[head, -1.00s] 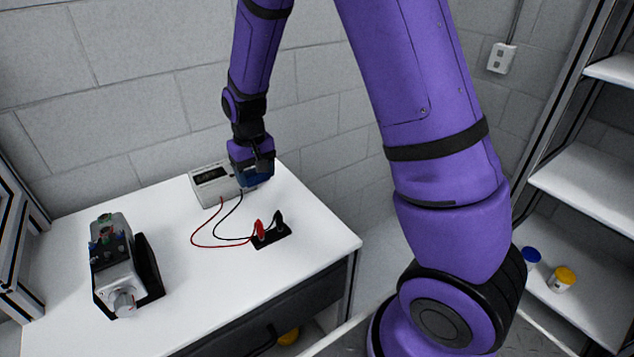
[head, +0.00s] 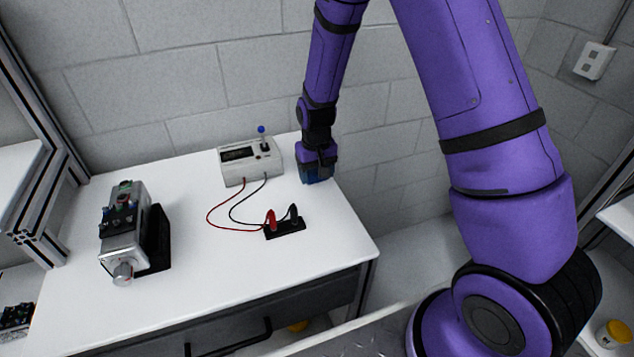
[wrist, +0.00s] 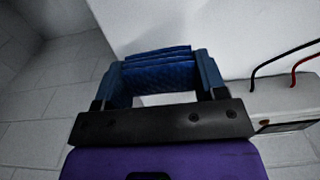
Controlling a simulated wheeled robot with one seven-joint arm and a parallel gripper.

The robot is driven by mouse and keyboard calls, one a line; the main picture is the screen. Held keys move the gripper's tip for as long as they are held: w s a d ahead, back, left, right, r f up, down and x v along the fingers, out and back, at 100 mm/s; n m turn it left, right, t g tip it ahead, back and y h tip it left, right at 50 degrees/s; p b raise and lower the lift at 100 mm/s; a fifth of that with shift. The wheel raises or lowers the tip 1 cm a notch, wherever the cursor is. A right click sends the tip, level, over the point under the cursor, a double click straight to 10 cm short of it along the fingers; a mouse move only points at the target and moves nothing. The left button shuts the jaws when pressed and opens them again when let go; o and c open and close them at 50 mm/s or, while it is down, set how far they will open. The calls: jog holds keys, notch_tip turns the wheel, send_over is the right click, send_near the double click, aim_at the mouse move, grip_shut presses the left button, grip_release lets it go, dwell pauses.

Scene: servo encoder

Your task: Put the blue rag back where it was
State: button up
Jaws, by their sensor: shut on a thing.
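The blue rag (wrist: 158,75) is folded in layers between the two fingers of my gripper (wrist: 157,84) in the wrist view. My gripper (head: 317,178) is shut on it at the back right of the white table (head: 335,225) in the head view, pointing down. The rag (head: 316,174) shows there as a small dark blue patch under the gripper. I cannot tell whether the rag touches the tabletop.
A grey meter box (head: 250,163) with a blue-tipped switch stands just left of my gripper. Red and black leads run from it to a black terminal block (head: 285,228). A motor unit (head: 125,232) stands at the left. The table's right part is clear.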

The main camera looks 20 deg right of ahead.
aim_at(316, 189)
jog(key=shift+f, duration=1.8)
jog(key=shift+f, duration=0.1)
jog(key=o, duration=1)
notch_tip(316, 189, up, 12)
jog(key=shift+r, duration=0.2)
